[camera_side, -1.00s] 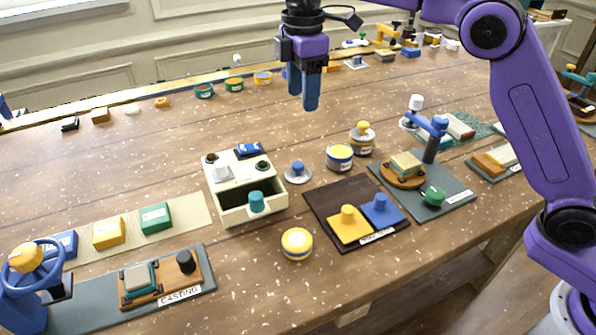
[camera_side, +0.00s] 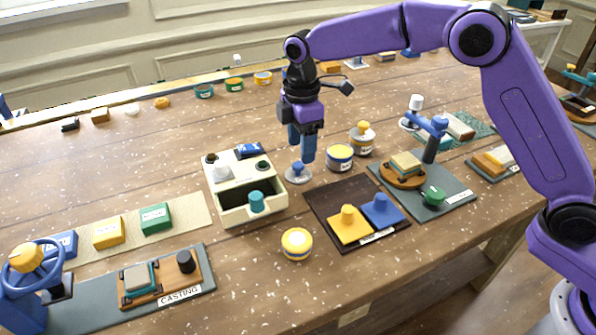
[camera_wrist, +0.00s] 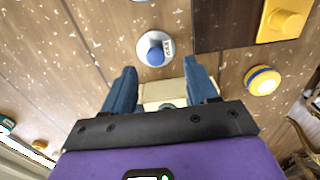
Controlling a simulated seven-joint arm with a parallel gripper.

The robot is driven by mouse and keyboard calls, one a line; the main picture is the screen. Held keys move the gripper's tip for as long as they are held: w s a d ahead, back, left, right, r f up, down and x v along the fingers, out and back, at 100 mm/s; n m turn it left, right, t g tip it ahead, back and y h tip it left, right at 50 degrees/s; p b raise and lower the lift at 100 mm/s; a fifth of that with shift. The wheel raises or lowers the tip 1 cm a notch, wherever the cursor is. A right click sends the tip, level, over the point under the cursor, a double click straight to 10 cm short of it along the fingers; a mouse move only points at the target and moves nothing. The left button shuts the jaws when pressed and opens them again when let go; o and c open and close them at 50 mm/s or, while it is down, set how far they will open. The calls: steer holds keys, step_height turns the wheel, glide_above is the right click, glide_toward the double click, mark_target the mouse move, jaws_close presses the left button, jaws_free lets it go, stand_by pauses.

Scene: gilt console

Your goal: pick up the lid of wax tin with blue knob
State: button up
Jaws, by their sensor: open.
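The lid of the wax tin (camera_side: 298,178) is a pale grey disc with a round blue knob. It lies on the bare wooden table, right of the cream box. In the wrist view the lid (camera_wrist: 155,49) shows whole, knob upward, with a small label on its rim, just beyond my fingertips. My gripper (camera_side: 301,158) is open and empty, pointing down close over the lid. In the wrist view the blue fingers of my gripper (camera_wrist: 159,66) are spread apart, one on each side of the lid's line. In the side view the fingers partly hide the lid's far edge.
A cream box (camera_side: 222,212) with an open drawer stands close on the left. A yellow-topped tin (camera_side: 339,157) stands to the right. A dark brown board (camera_side: 326,193) with yellow and blue knobbed blocks lies in front. A yellow round tin (camera_side: 297,243) stands nearer the front edge.

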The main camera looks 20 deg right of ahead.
mark_target(298, 164)
steer(key=shift+w+a+f, duration=0.1)
steer(key=shift+w+f, duration=0.1)
steer(key=shift+f, duration=1.1)
steer(key=shift+w+a+f, duration=0.1)
steer(key=shift+w+f, duration=0.05)
steer(key=shift+f, duration=1.1)
jaws_close()
